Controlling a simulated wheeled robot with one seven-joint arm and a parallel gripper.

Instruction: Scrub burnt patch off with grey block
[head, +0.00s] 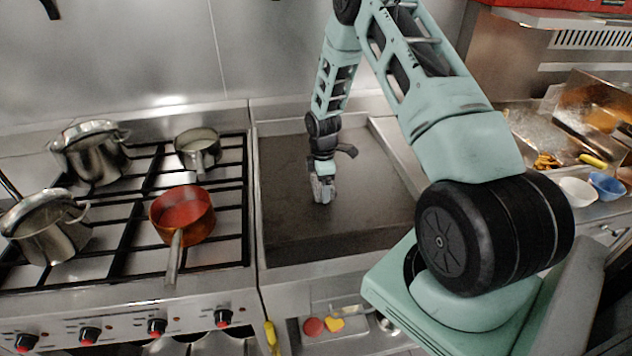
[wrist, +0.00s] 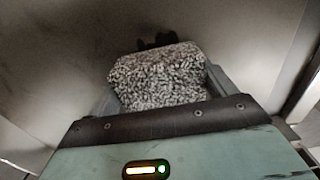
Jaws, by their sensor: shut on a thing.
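The grey block (wrist: 158,80), speckled and rough, is held between the fingers of my gripper (head: 322,192), which is shut on it. In the wrist view the fingers (wrist: 160,88) flank the block. My gripper points down over the dark flat griddle (head: 375,205), low at its middle; I cannot tell if the block touches the surface. In the wrist view a small black mark (wrist: 157,41) shows just beyond the block, perhaps part of the burnt patch; the block hides the rest. In the head view no separate patch is clear.
A gas hob at left holds a red pan (head: 183,217), a small pot (head: 198,150) and two steel pots (head: 92,152) (head: 45,225). White (head: 577,191) and blue (head: 606,185) bowls stand at right. The griddle has a raised metal rim; its surface around my gripper is clear.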

